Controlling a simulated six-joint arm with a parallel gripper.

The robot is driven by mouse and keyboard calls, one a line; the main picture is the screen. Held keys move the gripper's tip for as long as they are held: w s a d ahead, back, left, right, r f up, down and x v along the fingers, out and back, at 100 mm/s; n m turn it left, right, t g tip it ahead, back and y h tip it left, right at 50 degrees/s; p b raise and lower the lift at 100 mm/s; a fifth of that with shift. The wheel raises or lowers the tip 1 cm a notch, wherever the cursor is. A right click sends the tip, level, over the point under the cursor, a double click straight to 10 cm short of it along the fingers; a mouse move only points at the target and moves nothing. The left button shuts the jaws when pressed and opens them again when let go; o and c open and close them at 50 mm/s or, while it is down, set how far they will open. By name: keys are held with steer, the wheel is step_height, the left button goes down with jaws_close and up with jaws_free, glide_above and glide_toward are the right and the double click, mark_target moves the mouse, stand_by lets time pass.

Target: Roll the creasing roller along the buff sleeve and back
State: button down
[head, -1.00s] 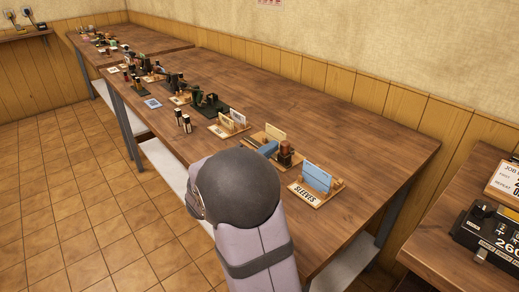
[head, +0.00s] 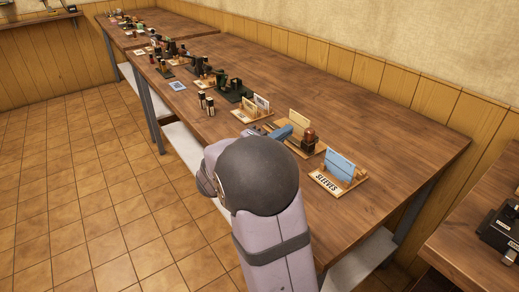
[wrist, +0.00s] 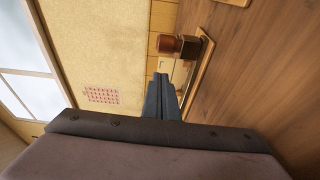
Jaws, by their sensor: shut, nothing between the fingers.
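The creasing roller, as far as I can tell, is the dark brown and reddish piece (head: 309,137) at the right of a wooden board in the head view. It also shows in the wrist view (wrist: 182,46), with a round reddish end. A buff card (head: 299,119), likely the buff sleeve, stands upright at the back of the same board. My gripper (head: 284,132) has blue-grey fingers over the board, left of the roller and apart from it in the picture. In the wrist view its fingers (wrist: 161,82) are together and empty, pointing beside the roller.
A holder labelled SLEEVES (head: 326,183) with blue cards stands to the right. A smaller card holder (head: 250,109) and two dark bottles (head: 206,104) are to the left. More tools line the table further back. The table's right end is clear.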

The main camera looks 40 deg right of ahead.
steer(key=v, duration=0.7)
steer(key=w+v, duration=0.1)
steer(key=v, duration=0.2)
steer(key=shift+a, duration=0.25)
steer(key=shift+a+n+t+y, duration=0.3)
steer(key=shift+a+n+y, duration=0.15)
steer(key=shift+n, duration=0.25)
steer(key=s+a+f+m+g+y, duration=0.2)
steer(key=s+a+f+y, duration=0.65)
steer(key=f, duration=0.35)
steer(key=s+a+f+m+g+y, duration=0.1)
steer(key=s+a+f+g+y, duration=0.2)
steer(key=s+a+f+y, duration=0.65)
step_height(320, 180, up, 26)
steer(key=h+p, duration=0.1)
steer(key=p, duration=2.6)
steer(key=shift+w+a+m, duration=0.35)
steer(key=shift+a+m, duration=0.05)
